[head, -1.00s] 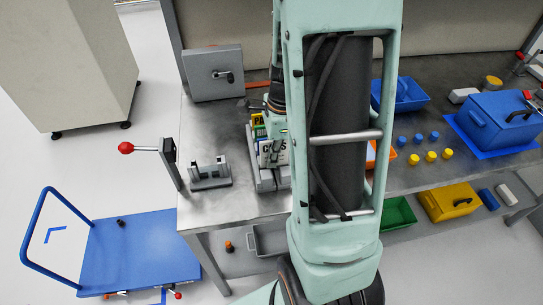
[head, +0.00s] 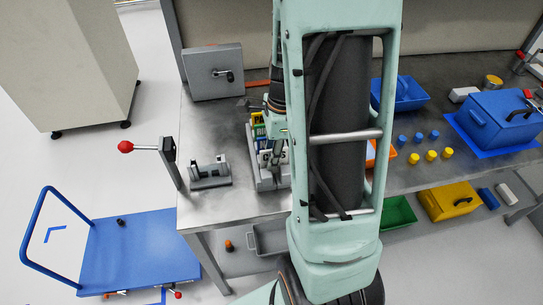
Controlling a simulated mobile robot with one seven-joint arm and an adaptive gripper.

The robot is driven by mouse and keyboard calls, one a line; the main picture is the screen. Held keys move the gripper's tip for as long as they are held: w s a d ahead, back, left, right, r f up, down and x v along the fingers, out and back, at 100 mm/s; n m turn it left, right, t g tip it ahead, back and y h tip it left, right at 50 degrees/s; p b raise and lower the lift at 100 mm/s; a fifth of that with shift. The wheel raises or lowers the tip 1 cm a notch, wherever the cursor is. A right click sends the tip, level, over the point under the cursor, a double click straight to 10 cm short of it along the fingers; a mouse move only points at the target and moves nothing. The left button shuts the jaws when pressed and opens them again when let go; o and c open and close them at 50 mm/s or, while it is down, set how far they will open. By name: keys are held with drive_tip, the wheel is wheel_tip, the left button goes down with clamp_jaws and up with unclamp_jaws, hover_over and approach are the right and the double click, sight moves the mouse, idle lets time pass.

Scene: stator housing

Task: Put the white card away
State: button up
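A white card (head: 265,158) with dark lettering stands in a grey slotted rack (head: 270,183) on the steel bench, just left of my arm. Its lower part is hidden by the front of the rack. Yellow, green and blue cards (head: 258,131) stand behind it in the same rack. My gripper (head: 277,153) points down over the rack, and its dark fingers overlap the white card in the head view. The fingers are small and partly lost against the card, so I cannot tell whether they grip it.
A grey fixture (head: 210,172) and a red-knobbed lever (head: 127,147) are left of the rack. A grey box with a handle (head: 213,73) stands behind. A blue bin (head: 405,95), blue and yellow pegs (head: 431,155) and a blue toolbox (head: 500,118) are to the right.

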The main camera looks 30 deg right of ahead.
drive_tip(key=r, duration=0.4)
drive_tip(key=d+r, duration=0.1)
drive_tip(key=r, duration=0.7)
drive_tip(key=shift+s+d, duration=0.25)
drive_tip(key=shift+f, duration=0.1)
idle(0.5)
